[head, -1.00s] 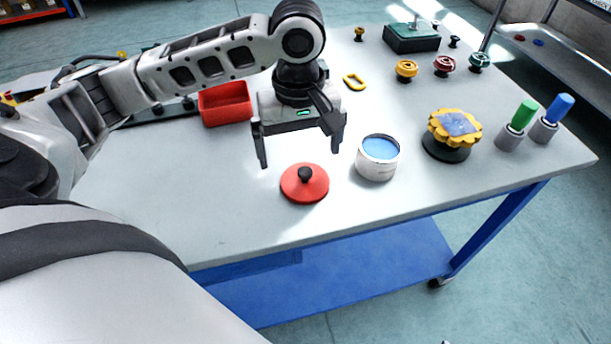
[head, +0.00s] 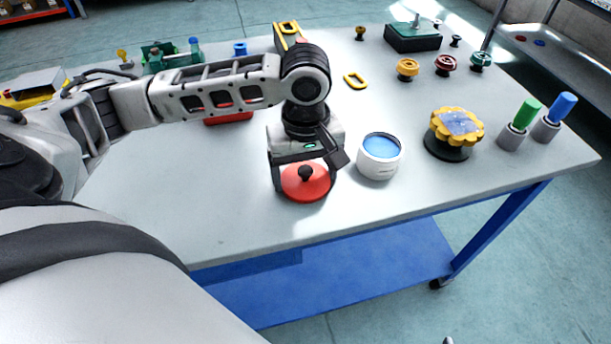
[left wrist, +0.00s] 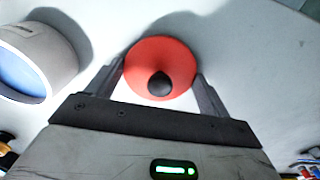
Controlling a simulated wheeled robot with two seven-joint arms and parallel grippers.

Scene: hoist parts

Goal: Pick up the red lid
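The red lid (head: 306,187) lies flat on the table, its round black knob (head: 306,173) facing up. My left gripper (head: 305,180) has come down over the lid, with one finger on each side of it. The fingers are spread wide and the black knob stands between them. In the left wrist view the red lid (left wrist: 160,62) shows between the fingertips (left wrist: 160,72), with the knob near the middle. I cannot tell whether the fingers touch the lid's rim. My right gripper is in neither view.
A white pot with blue contents (head: 379,157) stands close to the right of the gripper. A yellow knobbed part (head: 456,127) and green and blue cylinders are further right. A red bin (head: 228,117) is partly hidden behind my left arm. The table's front left is clear.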

